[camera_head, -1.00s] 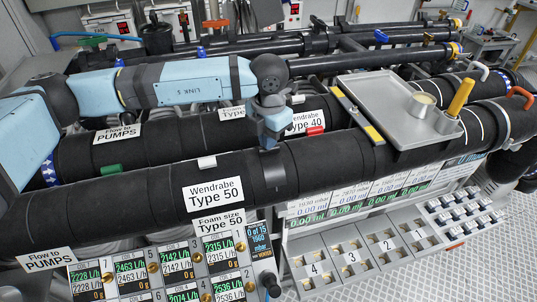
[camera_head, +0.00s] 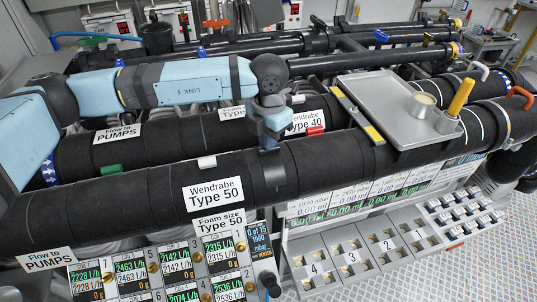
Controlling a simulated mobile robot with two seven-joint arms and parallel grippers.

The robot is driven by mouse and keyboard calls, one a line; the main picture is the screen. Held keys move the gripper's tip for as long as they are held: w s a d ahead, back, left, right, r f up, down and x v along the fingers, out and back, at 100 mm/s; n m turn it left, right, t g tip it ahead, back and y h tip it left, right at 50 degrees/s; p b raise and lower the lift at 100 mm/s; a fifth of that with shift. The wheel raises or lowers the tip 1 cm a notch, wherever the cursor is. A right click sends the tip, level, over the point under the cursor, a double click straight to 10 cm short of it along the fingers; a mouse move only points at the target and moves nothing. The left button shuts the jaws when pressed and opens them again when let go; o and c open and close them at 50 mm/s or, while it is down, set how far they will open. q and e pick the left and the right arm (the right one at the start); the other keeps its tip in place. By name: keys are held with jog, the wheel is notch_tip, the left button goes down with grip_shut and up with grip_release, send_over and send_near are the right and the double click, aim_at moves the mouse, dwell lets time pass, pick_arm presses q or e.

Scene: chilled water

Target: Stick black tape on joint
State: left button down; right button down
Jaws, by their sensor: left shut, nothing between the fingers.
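The front black insulated pipe (camera_head: 330,160) runs across the view and carries a "Wendrabe Type 50" label (camera_head: 213,194). A dark band, possibly a joint, shows on it just right of the label, under my left gripper. My left gripper (camera_head: 269,146) is shut and empty, pointing down at the top of this pipe; I cannot tell whether it touches. No separate piece of black tape can be made out. My right gripper is not in view.
A grey tray (camera_head: 383,100) on the pipes at the right holds a beige roll or cup (camera_head: 422,103) and a yellow-handled tool (camera_head: 459,98). A second pipe (camera_head: 190,128) runs behind. Gauge panels (camera_head: 160,265) and numbered bins (camera_head: 365,252) stand in front.

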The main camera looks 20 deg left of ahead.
pick_arm(q)
jog(key=shift+s+d+f, duration=0.1)
jog(key=shift+s+f, duration=0.15)
jog(key=shift+f, duration=0.05)
jog(key=shift+w+r+p, duration=0.2)
jog(key=shift+r+p, duration=0.25)
jog(key=shift+r, duration=0.45)
jog(key=shift+r+p, duration=0.5)
jog(key=shift+r, duration=1.2)
jog(key=shift+r, duration=0.1)
notch_tip(320, 180, up, 14)
jog(key=b, duration=0.2)
jog(key=shift+f, duration=0.25)
